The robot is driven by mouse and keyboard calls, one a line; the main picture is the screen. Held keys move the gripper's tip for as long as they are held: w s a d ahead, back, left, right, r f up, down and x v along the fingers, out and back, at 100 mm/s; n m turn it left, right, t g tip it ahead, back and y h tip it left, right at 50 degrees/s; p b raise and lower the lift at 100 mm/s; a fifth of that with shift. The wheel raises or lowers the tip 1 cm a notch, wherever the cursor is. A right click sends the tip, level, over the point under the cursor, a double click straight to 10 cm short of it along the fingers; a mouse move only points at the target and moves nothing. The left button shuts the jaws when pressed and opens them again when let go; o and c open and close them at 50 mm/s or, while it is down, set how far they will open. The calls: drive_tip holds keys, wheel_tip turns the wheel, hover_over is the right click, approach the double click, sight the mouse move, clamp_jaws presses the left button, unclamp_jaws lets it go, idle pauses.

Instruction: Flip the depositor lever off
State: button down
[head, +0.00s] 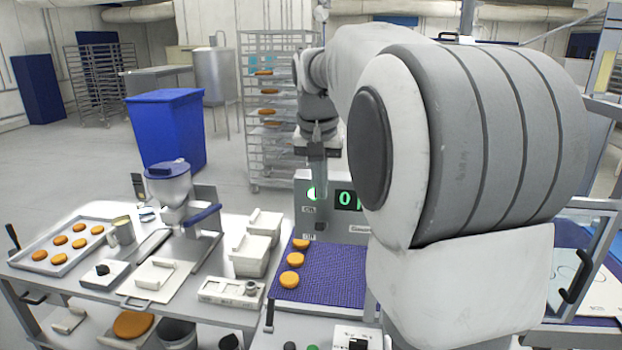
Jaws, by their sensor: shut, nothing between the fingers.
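My arm hides the box's right side.
Several orange rounds lie on the purple belt (325,288) and on a tray (55,262) at left. White bins (250,258) and a small switch panel (232,292) sit between hopper and belt. A rack (270,165) and blue bin (167,125) stand behind.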

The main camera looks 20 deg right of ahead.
sight(319, 228)
drive_tip(key=x, duration=0.6)
drive_tip(key=shift+s+a+f+t+h+b, duration=0.35)
drive_tip(key=shift+t+b, duration=0.25)
drive_tip(key=shift+b, duration=1.55)
drive_tip(key=t+b, duration=0.1)
drive_tip(key=b, duration=0.3)
drive_tip(key=s+f+t+h+b, duration=0.1)
drive_tip(key=b, duration=0.2)
drive_tip(key=shift+a+f+h+b, duration=0.25)
drive_tip(key=shift+b, duration=0.15)
drive_tip(key=f+t+h+b, duration=0.1)
drive_tip(key=b, duration=0.5)
drive_tip(key=s+f+t+h+b, duration=0.1)
drive_tip(key=t+b, duration=0.1)
drive_tip(key=b, duration=0.4)
drive_tip(key=a+t+h+b, duration=0.1)
drive_tip(key=b, duration=0.5)
drive_tip(key=shift+s+f+t, duration=0.15)
drive_tip(key=shift+f+t, duration=0.15)
drive_tip(key=shift+f, duration=0.1)
drive_tip(key=shift+r, duration=0.2)
drive_tip(key=shift+d, duration=0.1)
drive_tip(key=shift+r, duration=0.1)
drive_tip(key=shift+w+d+r+p, duration=0.25)
drive_tip(key=shift+w+d+p, duration=0.15)
drive_tip(key=shift+w, duration=0.2)
drive_tip(key=shift+s+a+r, duration=0.1)
